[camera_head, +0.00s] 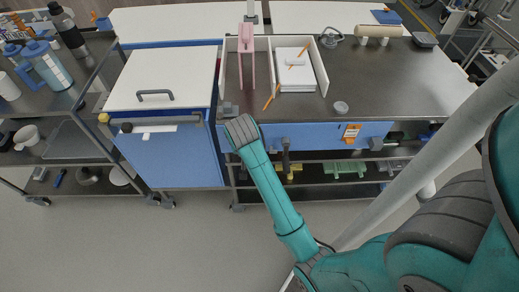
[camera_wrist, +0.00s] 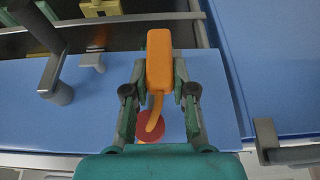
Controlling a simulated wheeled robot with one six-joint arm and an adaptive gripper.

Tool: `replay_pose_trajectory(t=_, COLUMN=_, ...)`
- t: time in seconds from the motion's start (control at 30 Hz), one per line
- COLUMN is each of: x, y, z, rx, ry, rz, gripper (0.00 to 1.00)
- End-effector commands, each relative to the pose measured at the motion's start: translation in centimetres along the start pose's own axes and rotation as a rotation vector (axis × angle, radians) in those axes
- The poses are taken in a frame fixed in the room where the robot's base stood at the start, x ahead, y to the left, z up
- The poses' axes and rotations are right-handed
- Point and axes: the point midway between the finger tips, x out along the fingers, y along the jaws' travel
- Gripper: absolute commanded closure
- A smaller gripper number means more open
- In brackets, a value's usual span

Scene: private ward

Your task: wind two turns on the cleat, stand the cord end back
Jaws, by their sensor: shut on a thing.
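In the wrist view my gripper (camera_wrist: 158,82) is shut on an orange block (camera_wrist: 159,56), one finger on each side. A curved orange cord-like piece (camera_wrist: 154,122) runs from the block down between the fingers, over a red round patch (camera_wrist: 147,132) on the blue front. I take the block for the cord end. A small grey T-shaped fitting (camera_wrist: 93,61) beside the gripper may be the cleat; I see no clear turns on it. In the head view my gripper (camera_head: 240,130) is at the counter's front left edge and hides what it holds.
A grey bar handle (camera_wrist: 55,80) sticks out from the blue front (camera_wrist: 90,115); another (camera_wrist: 268,140) is at right. In the head view a blue cabinet (camera_head: 165,160) stands left, and a white tray (camera_head: 322,75) with a pink stand (camera_head: 246,62) sits on the counter. Floor in front is open.

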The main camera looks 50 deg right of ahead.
Motion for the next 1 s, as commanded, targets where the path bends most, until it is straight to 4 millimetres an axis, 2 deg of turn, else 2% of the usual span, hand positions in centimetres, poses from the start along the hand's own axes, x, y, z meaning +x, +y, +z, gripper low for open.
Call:
replay_pose_trajectory(t=0.1, x=1.6, y=-1.6, z=0.8, rx=-0.004, ry=-0.004, rz=0.002, gripper=1.00)
replay_pose_trajectory(t=0.2, x=3.4, y=-1.8, z=1.6, rx=-0.002, ry=-0.005, rz=0.003, gripper=1.00)
replay_pose_trajectory(t=0.33, x=5.5, y=-0.7, z=2.4, rx=0.001, ry=-0.005, rz=0.004, gripper=1.00)
replay_pose_trajectory(t=0.47, x=6.8, y=1.4, z=2.9, rx=0.004, ry=-0.003, rz=0.005, gripper=1.00)
replay_pose_trajectory(t=0.63, x=7.2, y=4.6, z=3.0, rx=0.006, ry=-0.001, rz=0.003, gripper=1.00)
replay_pose_trajectory(t=0.77, x=6.8, y=7.0, z=2.9, rx=0.005, ry=0.000, rz=0.003, gripper=1.00)
replay_pose_trajectory(t=0.9, x=5.5, y=9.2, z=2.3, rx=0.005, ry=0.001, rz=0.003, gripper=1.00)
replay_pose_trajectory(t=1.0, x=4.0, y=10.1, z=1.6, rx=0.003, ry=0.003, rz=0.001, gripper=1.00)
